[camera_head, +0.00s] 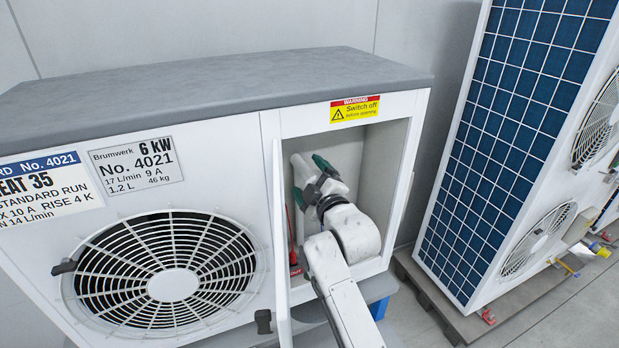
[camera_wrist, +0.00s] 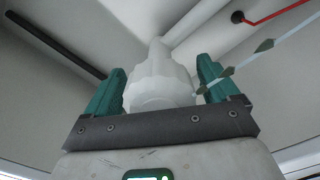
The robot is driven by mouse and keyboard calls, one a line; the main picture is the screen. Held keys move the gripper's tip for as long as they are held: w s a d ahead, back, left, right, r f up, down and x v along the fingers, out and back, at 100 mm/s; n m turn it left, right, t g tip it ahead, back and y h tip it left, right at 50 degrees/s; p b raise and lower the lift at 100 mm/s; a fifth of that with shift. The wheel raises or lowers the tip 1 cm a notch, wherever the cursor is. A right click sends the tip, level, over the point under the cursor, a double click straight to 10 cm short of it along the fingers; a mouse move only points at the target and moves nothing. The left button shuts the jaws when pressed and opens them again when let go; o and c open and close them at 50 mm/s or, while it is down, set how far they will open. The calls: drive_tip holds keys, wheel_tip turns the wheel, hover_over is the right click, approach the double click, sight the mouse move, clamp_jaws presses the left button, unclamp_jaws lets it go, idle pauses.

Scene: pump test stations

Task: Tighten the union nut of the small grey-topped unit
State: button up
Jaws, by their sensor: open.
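The small grey-topped unit (camera_head: 350,75) is a white cabinet with its right-hand compartment open. The white union nut (camera_wrist: 158,78) on a white pipe shows in the wrist view, between the two green fingers of my gripper (camera_wrist: 160,92). The fingers stand on either side of it, with a visible gap at the right; contact at the left cannot be told. In the head view my gripper (camera_head: 318,172) reaches into the open compartment (camera_head: 377,160), where my arm hides much of the inside. The narrow open door (camera_head: 281,235) stands at the left of the opening.
In the wrist view a dark rod (camera_wrist: 55,45), a red-handled bar (camera_wrist: 275,12) and a pale rod with grey-green pieces (camera_wrist: 265,46) lie around the nut. A large blue-finned unit (camera_head: 520,110) stands at the right on a pallet (camera_head: 440,305).

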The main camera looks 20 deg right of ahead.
drive_tip(key=shift+w, duration=0.15)
drive_tip(key=c, duration=1)
